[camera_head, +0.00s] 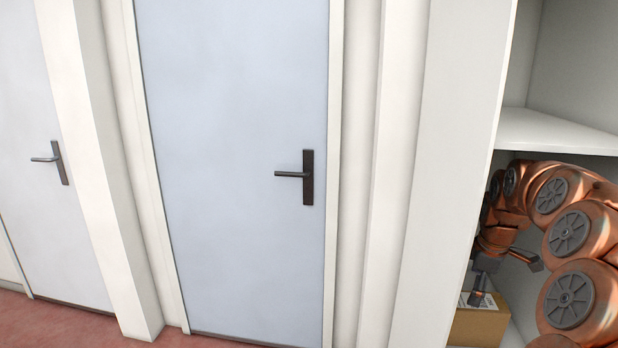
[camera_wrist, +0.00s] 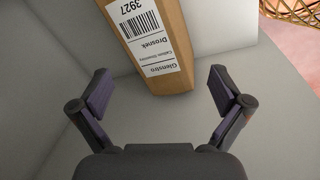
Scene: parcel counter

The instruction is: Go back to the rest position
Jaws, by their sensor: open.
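My gripper (camera_wrist: 159,97) is open in the wrist view, with its two fingers spread wide and nothing between the fingertips. A brown cardboard parcel (camera_wrist: 181,77) with a white label lies just ahead of the fingers, apart from them as far as I can tell. The label shows a barcode, "3927" and "Glenstro Drosnek". In the head view the parcel (camera_head: 478,328) sits low in the shelf compartment at the right, below the end of my arm. My arm reaches into that compartment and hides part of it.
A white shelf board (camera_head: 555,131) spans above my arm, and a white upright panel (camera_head: 440,180) stands at its left. A closed pale blue door (camera_head: 235,150) with a dark handle (camera_head: 307,177) is in the middle. Another closed door (camera_head: 50,110) is at left. Reddish floor (camera_head: 75,325) is below.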

